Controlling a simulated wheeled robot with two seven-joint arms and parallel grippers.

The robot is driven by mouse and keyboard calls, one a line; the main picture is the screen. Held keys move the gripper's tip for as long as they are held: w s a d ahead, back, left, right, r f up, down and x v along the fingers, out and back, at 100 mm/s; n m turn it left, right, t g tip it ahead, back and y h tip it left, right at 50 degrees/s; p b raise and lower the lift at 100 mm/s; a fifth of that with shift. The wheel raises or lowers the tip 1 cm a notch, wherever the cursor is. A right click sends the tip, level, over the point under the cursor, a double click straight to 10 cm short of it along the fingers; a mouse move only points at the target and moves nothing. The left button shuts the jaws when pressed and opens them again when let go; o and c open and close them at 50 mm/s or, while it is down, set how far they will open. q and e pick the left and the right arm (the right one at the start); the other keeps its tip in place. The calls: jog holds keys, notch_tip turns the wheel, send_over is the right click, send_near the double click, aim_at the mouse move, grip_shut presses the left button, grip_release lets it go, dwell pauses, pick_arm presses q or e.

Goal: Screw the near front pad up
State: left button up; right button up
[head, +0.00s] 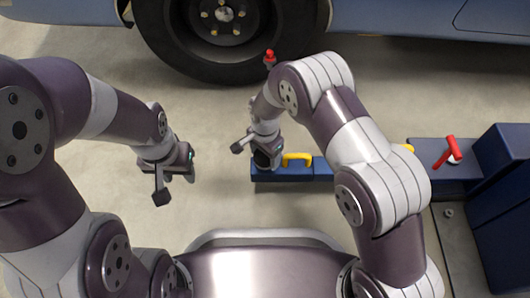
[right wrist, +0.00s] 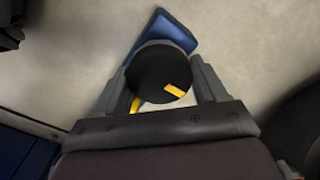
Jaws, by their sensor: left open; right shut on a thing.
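The near front pad (right wrist: 152,72) is a round black disc with a yellow mark on its top, in the right wrist view. My right gripper (right wrist: 163,78) has one finger on each side of it and is shut on it. In the head view my right gripper (head: 262,152) is at the left end of the blue lift arm (head: 290,174), and the pad there is mostly hidden by it. The pad's screw cannot be seen. My left gripper (head: 177,184) is open and empty above the floor, left of the lift arm.
A blue car (head: 400,18) with a black wheel (head: 222,40) is at the back. A red-topped thing (head: 270,57) is in front of the wheel. A yellow handle (head: 297,158) is on the lift arm. A red lever (head: 446,152) and a blue post (head: 503,170) are at right.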

jog(key=n+p, duration=0.1)
jog(key=p, duration=0.1)
jog(key=n+p, duration=0.4)
jog(key=shift+r+p, duration=0.25)
jog(key=shift+p, duration=0.05)
jog(key=shift+n+p, duration=0.4)
jog(key=shift+n, duration=0.1)
jog(key=n+p, duration=0.2)
jog(key=n, duration=0.1)
jog(key=shift+s+f+n, duration=0.1)
jog(key=shift+f+n, duration=0.1)
jog(key=shift+n, duration=0.1)
jog(key=n+p, duration=0.2)
jog(key=n, duration=0.2)
jog(key=shift+s+f+n, duration=0.1)
jog(key=shift+f+n, duration=0.05)
jog(key=shift+n, duration=0.15)
jog(key=n+p, duration=0.2)
jog(key=n, duration=0.3)
jog(key=n+p, duration=0.1)
jog(key=n, duration=0.4)
jog(key=shift+n, duration=0.4)
jog(key=n, duration=0.5)
jog(key=shift+p, duration=0.3)
jog(key=shift+n, duration=2.8)
